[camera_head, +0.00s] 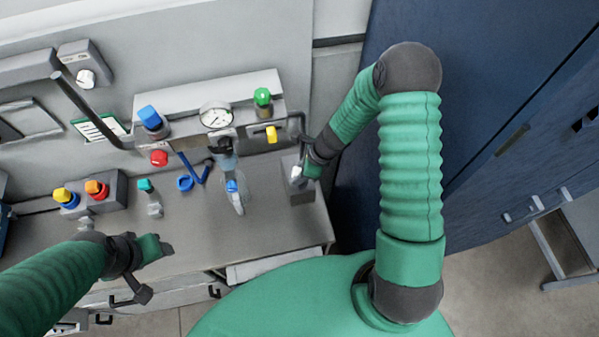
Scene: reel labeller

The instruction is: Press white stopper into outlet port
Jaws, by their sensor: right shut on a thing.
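My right gripper (303,171) is at the right end of the grey bench, over a small grey block (302,194). It is shut on a small whitish piece, which looks like the white stopper (296,172). The gripper hides part of it, and I cannot tell whether it touches the block. I cannot make out the opening of the outlet port; the gripper may hide it. My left gripper (158,270) is open and empty at the bench's front edge, on the left.
A panel with a gauge (215,115), a blue knob (150,117) and a green knob (262,97) stands behind. A clear filter bowl (232,187) hangs mid-bench. A teal-topped fitting (148,195) and a button box (90,193) are left. A blue cabinet (500,110) is right.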

